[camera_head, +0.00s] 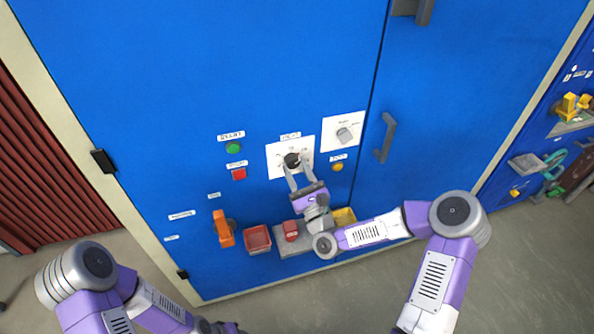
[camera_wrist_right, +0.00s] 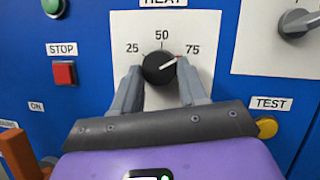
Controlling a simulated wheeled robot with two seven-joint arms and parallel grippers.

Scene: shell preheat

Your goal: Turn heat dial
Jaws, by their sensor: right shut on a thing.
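The heat dial is a black round knob (camera_wrist_right: 159,68) on a white plate (camera_wrist_right: 195,35) marked 25, 50 and 75, under a HEAT label. Its white pointer line is turned to the upper right, toward the 75 side. In the head view the dial (camera_head: 292,159) sits on the blue cabinet front. My right gripper (camera_wrist_right: 159,82) has one finger on each side of the knob and is shut on it; it also shows in the head view (camera_head: 292,167). My left arm is at the lower left of the head view; its gripper's fingers cannot be made out.
A green button (camera_head: 233,148) and a red STOP button (camera_wrist_right: 64,73) are left of the dial. A grey selector knob (camera_head: 344,135) and a yellow TEST button (camera_wrist_right: 266,127) are right. An orange handle (camera_head: 223,229) and a red bin (camera_head: 257,239) are below.

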